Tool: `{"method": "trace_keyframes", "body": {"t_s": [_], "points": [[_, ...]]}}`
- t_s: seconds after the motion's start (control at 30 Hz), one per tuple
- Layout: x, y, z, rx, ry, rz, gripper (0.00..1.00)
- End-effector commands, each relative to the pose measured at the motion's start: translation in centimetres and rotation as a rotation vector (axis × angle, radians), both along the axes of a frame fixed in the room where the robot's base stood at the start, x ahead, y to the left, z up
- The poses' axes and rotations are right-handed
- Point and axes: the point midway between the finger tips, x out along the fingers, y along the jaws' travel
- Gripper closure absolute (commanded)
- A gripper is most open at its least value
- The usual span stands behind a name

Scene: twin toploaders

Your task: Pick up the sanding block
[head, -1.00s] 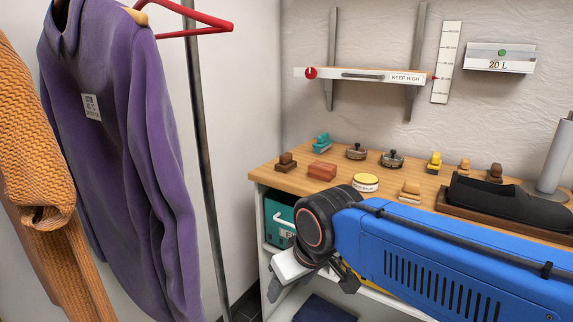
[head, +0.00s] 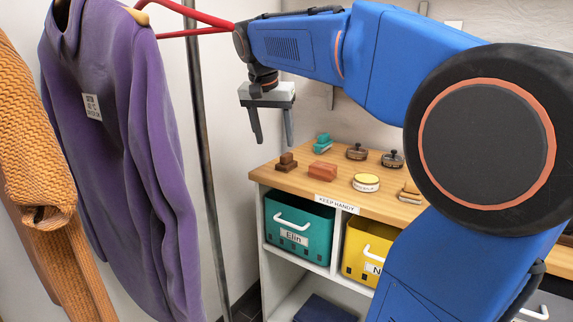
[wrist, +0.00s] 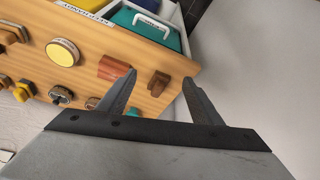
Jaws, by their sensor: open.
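My gripper (head: 273,138) is open and empty, with its fingers pointing down above the bench's left back part. In the wrist view my gripper (wrist: 160,78) has a dark brown stepped block (wrist: 158,83) lying beyond and between its fingertips. A plain reddish-brown block (wrist: 112,68) lies beside it, left of the fingers. In the head view, the dark brown block (head: 287,162) is at the bench's left end and the reddish block (head: 322,171) is to its right. No label shows which is the sanding block. Nothing touches the fingers.
The wooden bench (head: 262,176) also holds a teal tool (head: 323,143), two round knobbed items (head: 357,151), a yellow-lidded tin (head: 366,182) and a brush-like piece (head: 409,192). A purple garment (head: 130,180) hangs on the left beside a metal pole (head: 205,170).

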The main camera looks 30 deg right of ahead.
Motion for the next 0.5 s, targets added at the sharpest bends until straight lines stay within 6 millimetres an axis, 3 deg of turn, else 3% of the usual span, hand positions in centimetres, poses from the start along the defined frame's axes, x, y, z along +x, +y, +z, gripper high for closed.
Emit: {"method": "trace_keyframes", "body": {"t_s": [0.03, 0.2, 0.5], "points": [[1.6, -0.8, 0.8, -0.003, -0.002, -0.046, 0.41], [5.1, -3.1, 3.1, -0.014, -0.014, -0.199, 0.41], [7.3, -4.8, 4.0, -0.024, -0.023, -0.303, 0.41]]}}
